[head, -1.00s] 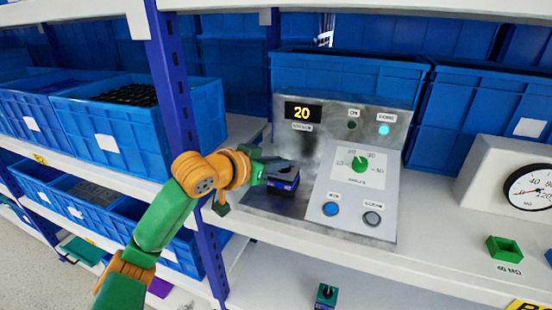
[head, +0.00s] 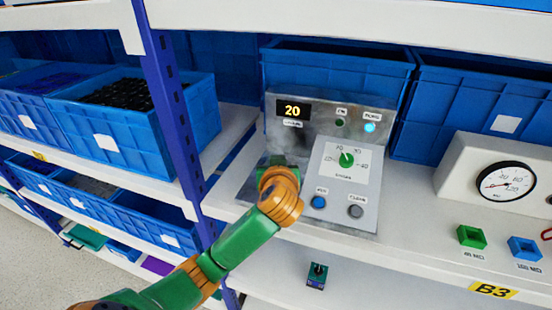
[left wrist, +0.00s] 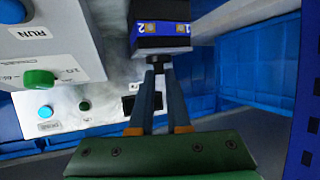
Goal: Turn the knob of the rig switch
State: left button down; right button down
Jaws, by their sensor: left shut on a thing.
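The rig (head: 350,110) is a grey metal console with a display reading 20. The rig switch (left wrist: 160,38) is a dark block with a blue band and marks "2" and "1" in the left wrist view. My left gripper (left wrist: 157,72) is shut on the switch's small black knob, its two fingers close together against the block's near face. In the head view my left wrist covers the switch and the fingers. My right gripper is not in view.
The rig's panel has a green dial (head: 346,160), a blue button (head: 318,202) and a grey button (head: 356,211). A gauge (head: 505,181) stands at the right. A blue shelf post (head: 172,110) is at the left. Another small switch (head: 317,275) sits on the lower shelf.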

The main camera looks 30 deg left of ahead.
pick_arm(q)
jog(key=shift+f, duration=0.1)
dwell(0.4)
jog(key=c, duration=1)
grip_release()
jog(key=shift+o, duration=1.2)
jog(key=shift+a, duration=0.2)
jog(key=b+v, duration=0.1)
jog(key=v, duration=0.6)
jog(key=shift+d, duration=0.2)
jog(key=shift+c, duration=0.2)
